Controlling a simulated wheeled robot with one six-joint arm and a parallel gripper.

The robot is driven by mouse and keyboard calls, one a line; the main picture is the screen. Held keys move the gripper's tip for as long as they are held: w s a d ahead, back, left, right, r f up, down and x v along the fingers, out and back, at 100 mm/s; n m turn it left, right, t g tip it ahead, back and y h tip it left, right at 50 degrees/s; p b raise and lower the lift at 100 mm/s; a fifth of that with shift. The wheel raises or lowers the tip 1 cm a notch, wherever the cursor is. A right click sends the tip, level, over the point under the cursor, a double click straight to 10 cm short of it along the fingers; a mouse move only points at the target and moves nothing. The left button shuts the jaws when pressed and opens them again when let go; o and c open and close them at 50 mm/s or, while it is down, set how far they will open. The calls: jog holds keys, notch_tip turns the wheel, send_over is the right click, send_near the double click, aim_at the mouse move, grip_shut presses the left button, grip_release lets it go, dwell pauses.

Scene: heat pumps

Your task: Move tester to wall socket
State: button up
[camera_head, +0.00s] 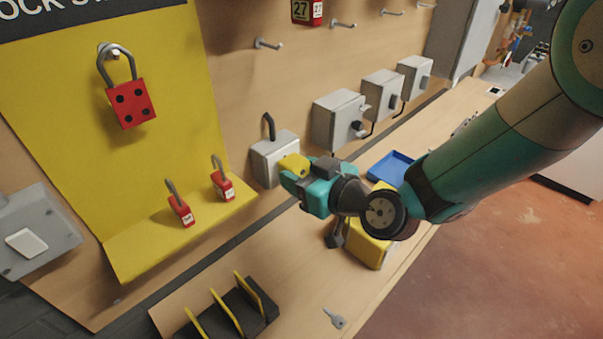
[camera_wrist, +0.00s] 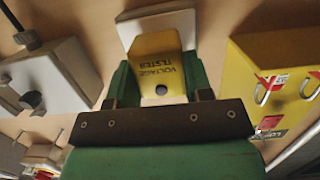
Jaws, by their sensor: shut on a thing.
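The yellow voltage tester (camera_head: 293,163) is held between the fingers of my gripper (camera_head: 300,180). In the wrist view the tester (camera_wrist: 161,68) shows its printed label upside down, between the two green fingers (camera_wrist: 160,85). A pale grey wall box (camera_head: 264,160), which looks like the wall socket, is directly behind the tester. In the wrist view a pale plate (camera_wrist: 133,30) shows behind the tester's far end. The tester overlaps this plate and hides its middle. I cannot tell whether they touch.
Grey switch boxes (camera_head: 337,118) line the wall to the right. The yellow lockout board (camera_head: 60,140) with red padlocks (camera_head: 222,185) is at left. A blue tray (camera_head: 390,166), a yellow case (camera_head: 369,249), a black rack (camera_head: 255,307) and a key (camera_head: 334,318) are on the bench.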

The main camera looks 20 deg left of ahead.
jog(key=shift+a, duration=0.25)
dwell(0.3)
jog(key=o, duration=0.8)
jog(key=shift+w, duration=0.1)
jog(key=f+b+v, duration=0.1)
jog(key=b+v, duration=0.8)
jog(key=f+b+v, duration=0.1)
jog(key=b+v, duration=0.3)
jog(key=shift+s+d+f, duration=0.25)
jog(key=shift+s+d, duration=0.05)
jog(key=shift+d, duration=0.25)
